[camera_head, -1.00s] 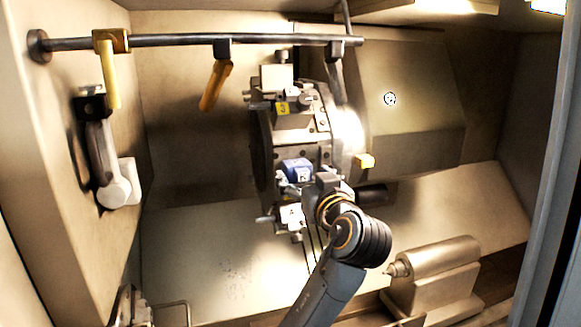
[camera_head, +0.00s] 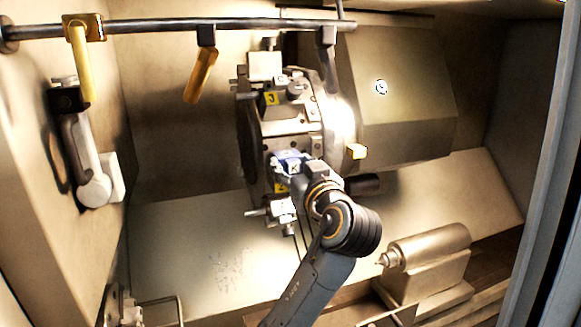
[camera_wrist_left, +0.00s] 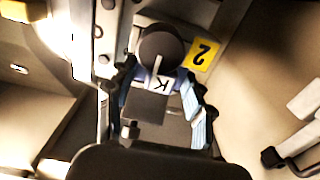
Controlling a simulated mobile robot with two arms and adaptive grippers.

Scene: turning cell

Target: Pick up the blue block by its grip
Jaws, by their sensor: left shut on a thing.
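The blue block (camera_head: 292,157) is at the front of the machine's turret (camera_head: 288,125) in the head view. It carries a white label with a K, which also shows on the block in the left wrist view (camera_wrist_left: 163,84). My left gripper (camera_head: 290,170) reaches up to it from below right. In the left wrist view my left gripper (camera_wrist_left: 158,78) has one finger on each side of the block and is shut on it. The block's grip is largely hidden between the fingers. I cannot tell whether the block still touches the turret. My right gripper is not in view.
A yellow 2 label (camera_wrist_left: 202,55) is on the turret close beside the right finger. More tool holders stand above and below the block. A rail (camera_head: 180,29) with hanging yellow handles crosses the top left. A tailstock (camera_head: 428,248) stands at lower right.

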